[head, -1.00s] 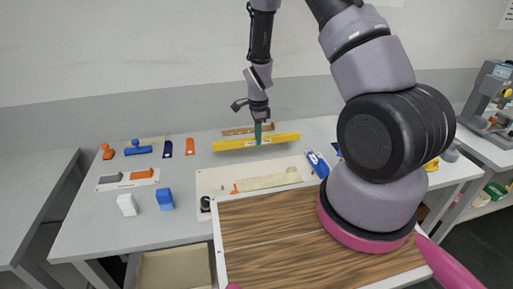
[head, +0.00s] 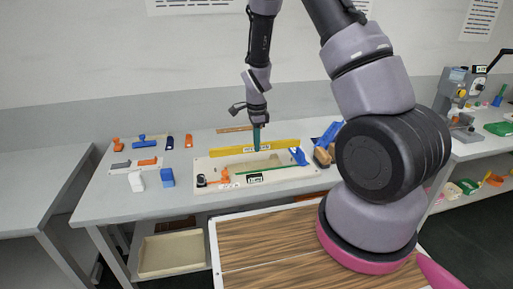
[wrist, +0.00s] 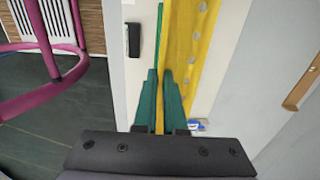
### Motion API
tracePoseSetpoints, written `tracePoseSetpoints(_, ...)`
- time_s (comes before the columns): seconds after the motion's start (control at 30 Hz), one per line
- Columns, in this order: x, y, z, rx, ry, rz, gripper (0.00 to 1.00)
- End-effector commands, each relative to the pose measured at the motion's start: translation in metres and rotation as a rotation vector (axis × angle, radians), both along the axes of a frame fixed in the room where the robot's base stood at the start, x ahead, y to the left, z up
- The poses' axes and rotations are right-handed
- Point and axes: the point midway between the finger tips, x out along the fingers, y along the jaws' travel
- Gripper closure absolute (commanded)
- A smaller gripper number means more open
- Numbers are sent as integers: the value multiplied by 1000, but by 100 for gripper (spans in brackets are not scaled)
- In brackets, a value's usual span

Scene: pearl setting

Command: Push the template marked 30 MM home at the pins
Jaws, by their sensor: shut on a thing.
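My gripper (head: 256,150) points down with its green fingers shut on a long yellow template (head: 228,152). The template carries a small white label too small to read, so I cannot confirm 30 MM. In the wrist view the template (wrist: 190,45) runs between the fingers (wrist: 160,100) and has a row of pale round spots. In the head view it stands along the back edge of a white board (head: 203,172); I cannot tell whether it touches. A thin green strip (head: 284,168) lies on the board, near a second small label (head: 255,179). I cannot make out pins.
A wood-patterned panel (head: 260,240) lies in front. The table's left front is clear.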

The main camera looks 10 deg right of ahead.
Motion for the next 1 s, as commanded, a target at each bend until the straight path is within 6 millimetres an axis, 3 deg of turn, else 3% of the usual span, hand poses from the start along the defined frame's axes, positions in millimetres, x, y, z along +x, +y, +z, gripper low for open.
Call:
tracePoseSetpoints(0.53, 0, 0, -1, 0, 0, 1, 100)
tracePoseSetpoints(1.0, 0, 0, -43, 0, 1, 0, 100)
